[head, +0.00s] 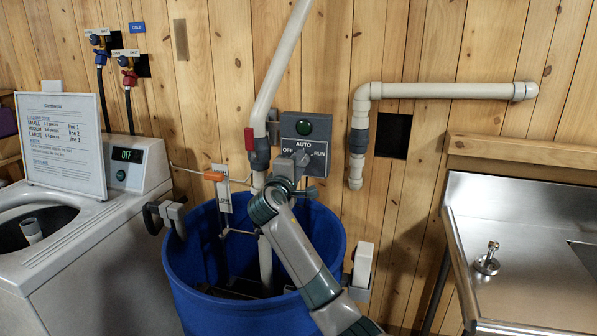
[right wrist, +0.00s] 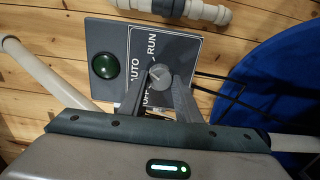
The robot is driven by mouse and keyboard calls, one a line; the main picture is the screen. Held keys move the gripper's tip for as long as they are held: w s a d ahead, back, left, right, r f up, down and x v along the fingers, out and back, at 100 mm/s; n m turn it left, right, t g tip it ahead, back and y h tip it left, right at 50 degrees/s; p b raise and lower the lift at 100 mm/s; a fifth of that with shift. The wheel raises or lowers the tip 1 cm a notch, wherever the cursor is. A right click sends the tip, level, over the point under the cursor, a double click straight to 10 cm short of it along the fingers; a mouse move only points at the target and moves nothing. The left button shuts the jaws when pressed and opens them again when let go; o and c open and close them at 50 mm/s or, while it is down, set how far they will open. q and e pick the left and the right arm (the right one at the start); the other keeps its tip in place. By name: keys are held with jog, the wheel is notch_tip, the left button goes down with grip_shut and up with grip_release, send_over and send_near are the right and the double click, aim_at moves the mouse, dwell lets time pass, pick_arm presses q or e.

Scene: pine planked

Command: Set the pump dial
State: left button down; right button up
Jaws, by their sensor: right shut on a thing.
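The grey pump control panel (head: 317,132) is on the plank wall above the blue barrel, with a dark green round light or button (head: 304,127) and the labels OFF, AUTO and RUN. In the right wrist view the round grey dial (right wrist: 160,76) sits between the two fingers of my right gripper (right wrist: 162,84), which is shut on it. A faint pale line shows on the dial's face; I cannot tell which label it points to. In the head view my right gripper (head: 292,166) reaches the panel's lower part and hides most of the dial. My left gripper is not in view.
The open blue barrel (head: 190,285) stands below the panel, with a white pipe (head: 281,62) running down into it. A washer with a sign (head: 62,140) is on the left. A steel sink (head: 530,275) and wall pipe (head: 440,91) are on the right.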

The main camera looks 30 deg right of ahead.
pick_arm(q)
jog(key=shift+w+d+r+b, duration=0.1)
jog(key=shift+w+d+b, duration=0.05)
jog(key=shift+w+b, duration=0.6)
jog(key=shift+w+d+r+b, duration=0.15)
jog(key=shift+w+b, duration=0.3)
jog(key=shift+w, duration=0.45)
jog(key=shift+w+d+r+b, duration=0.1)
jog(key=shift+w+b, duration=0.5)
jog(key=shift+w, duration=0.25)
pick_arm(e)
jog(key=shift+f+m, duration=0.15)
jog(key=shift+m, duration=2.95)
jog(key=o, duration=1.1)
jog(key=shift+c, duration=0.2)
